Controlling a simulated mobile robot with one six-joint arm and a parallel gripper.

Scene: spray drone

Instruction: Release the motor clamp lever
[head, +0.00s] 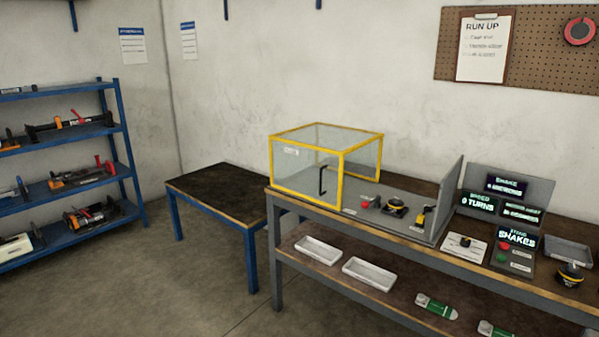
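No part clearly reads as the motor clamp lever at this size. On the bench's grey plate (385,222), right of the yellow-framed clear box, sits a small part with a red knob or handle (373,201). Beside it is a round black and yellow part (396,209), possibly a motor. To its right stands a small yellow and black device (421,217). Another round black and yellow part (570,274) stands near the bench's right front. I cannot tell whether any lever is clamped or released. My gripper is not in view.
The clear box (308,182) with a black door handle fills the bench's left end. An upright grey panel (450,200), several displays (516,238) and a tray (568,250) stand right. A low dark table (215,188) and blue shelves (75,135) stand left. The floor ahead is free.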

